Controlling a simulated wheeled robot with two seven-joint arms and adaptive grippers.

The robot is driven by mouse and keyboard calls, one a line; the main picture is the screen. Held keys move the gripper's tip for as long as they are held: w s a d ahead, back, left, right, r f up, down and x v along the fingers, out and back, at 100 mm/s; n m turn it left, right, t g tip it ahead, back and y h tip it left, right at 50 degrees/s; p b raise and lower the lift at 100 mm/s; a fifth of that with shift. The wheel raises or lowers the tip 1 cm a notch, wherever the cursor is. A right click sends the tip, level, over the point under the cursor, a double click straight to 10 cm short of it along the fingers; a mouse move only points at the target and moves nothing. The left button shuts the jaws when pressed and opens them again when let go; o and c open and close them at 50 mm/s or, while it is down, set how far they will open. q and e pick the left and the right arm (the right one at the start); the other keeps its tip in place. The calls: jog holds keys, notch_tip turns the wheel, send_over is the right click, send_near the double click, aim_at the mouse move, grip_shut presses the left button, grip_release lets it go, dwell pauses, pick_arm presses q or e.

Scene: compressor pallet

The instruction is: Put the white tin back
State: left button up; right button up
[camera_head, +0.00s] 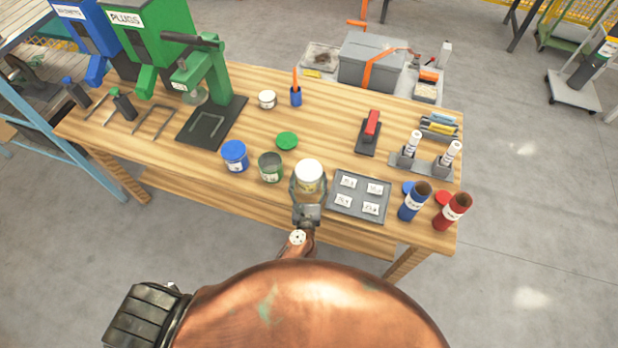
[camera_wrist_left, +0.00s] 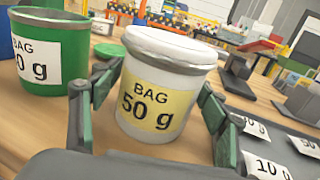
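The white tin (camera_head: 309,172) has a white lid and a yellow label. In the left wrist view the white tin (camera_wrist_left: 165,85) reads "BAG 50 g" and leans slightly. My left gripper (camera_head: 307,192) has its fingers on both sides of the tin. My right gripper is not in view.
An open green tin (camera_head: 270,168) and a blue tin (camera_head: 235,157) stand left of it. A green lid (camera_head: 287,140) lies behind. Blue (camera_head: 412,204) and red (camera_head: 450,214) tubes stand farther right.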

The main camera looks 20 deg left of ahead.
pick_arm(q)
jog(key=shift+o, duration=0.7)
jog(key=shift+r, duration=0.15)
jog(key=b+v, duration=0.1)
jog(key=v, duration=1.1)
jog(key=shift+r, duration=0.1)
